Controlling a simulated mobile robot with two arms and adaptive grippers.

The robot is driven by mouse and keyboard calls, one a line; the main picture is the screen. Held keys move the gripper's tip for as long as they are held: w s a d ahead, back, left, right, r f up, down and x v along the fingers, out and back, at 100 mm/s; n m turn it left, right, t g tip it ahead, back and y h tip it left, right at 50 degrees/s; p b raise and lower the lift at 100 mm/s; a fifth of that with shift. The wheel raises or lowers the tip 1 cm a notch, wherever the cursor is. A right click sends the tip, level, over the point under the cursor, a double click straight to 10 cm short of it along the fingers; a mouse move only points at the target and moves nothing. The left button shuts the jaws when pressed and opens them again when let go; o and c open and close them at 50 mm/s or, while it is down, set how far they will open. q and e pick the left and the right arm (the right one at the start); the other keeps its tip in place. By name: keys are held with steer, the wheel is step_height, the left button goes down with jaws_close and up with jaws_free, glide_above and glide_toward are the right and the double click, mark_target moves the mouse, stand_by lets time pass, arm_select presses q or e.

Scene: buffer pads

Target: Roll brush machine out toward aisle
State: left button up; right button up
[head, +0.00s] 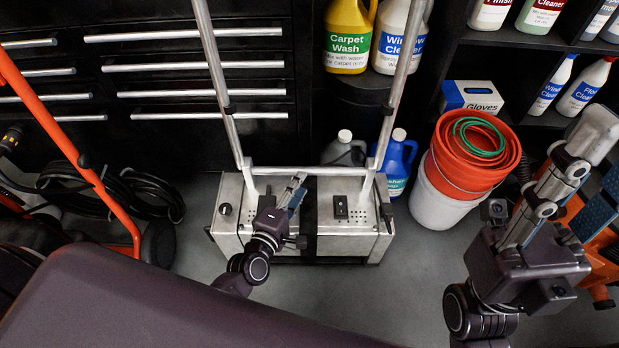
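The brush machine (231,212) is a low silver metal box with a dark middle strip. It stands on the grey floor against the black cabinets, and its tall silver tube handle (213,62) rises out of the top of the head view. My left gripper (296,187) is over the machine's top, close to the handle's low crossbar (335,171). I cannot tell whether its fingers touch the bar or close on it. My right gripper (590,150) is at the far right, well away from the machine, its finger gap unclear.
A red-orange bucket (462,168) in a white one stands right of the machine. Grey and blue jugs (398,158) stand behind it. Coiled black hose (150,200) and an orange-handled machine (75,150) are on the left. Some bare floor (420,270) shows in front.

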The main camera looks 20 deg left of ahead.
mark_target(309, 171)
arm_select(q)
steer(key=b+x, duration=0.2)
steer(key=x, duration=0.5)
steer(key=shift+w, duration=0.25)
jaws_close()
